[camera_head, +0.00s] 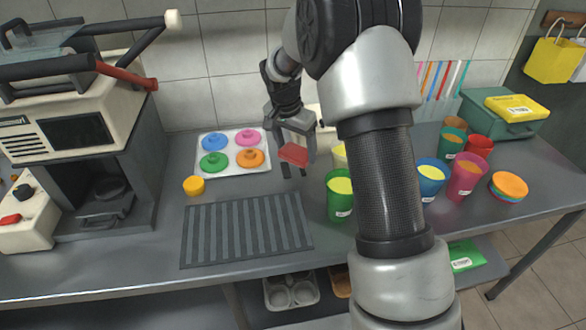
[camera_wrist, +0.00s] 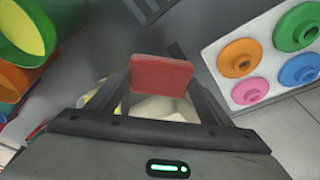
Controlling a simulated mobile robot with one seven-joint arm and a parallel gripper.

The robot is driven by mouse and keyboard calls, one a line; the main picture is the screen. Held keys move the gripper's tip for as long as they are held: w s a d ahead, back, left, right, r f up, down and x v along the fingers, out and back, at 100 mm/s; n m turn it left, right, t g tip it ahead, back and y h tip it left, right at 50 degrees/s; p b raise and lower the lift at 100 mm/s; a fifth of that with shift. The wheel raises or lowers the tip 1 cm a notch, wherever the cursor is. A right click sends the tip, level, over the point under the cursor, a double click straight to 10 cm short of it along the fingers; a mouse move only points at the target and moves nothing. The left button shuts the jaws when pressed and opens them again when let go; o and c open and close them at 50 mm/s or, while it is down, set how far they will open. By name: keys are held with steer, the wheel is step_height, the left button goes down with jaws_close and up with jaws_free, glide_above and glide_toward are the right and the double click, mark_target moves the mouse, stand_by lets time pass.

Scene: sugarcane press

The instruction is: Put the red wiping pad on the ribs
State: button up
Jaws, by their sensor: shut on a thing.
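The red wiping pad (camera_head: 293,154) is held between the fingers of my gripper (camera_head: 296,160), above the counter. In the wrist view the pad (camera_wrist: 161,75) sits between the two dark fingers of my gripper (camera_wrist: 165,90). The ribs are a dark grey ribbed mat (camera_head: 246,230) lying flat on the counter, in front of and left of the pad. A piece of the ribs (camera_wrist: 150,8) shows at the top of the wrist view. The pad is apart from the ribs.
A white tray with coloured lids (camera_head: 233,152) stands behind the ribs. The press (camera_head: 75,130) fills the left. More cups (camera_head: 466,176) stand at right.

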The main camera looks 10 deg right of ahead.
steer(key=shift+f+b, duration=0.35)
steer(key=shift+f, duration=2.75)
steer(key=shift+f, duration=0.15)
steer(key=o, duration=1.1)
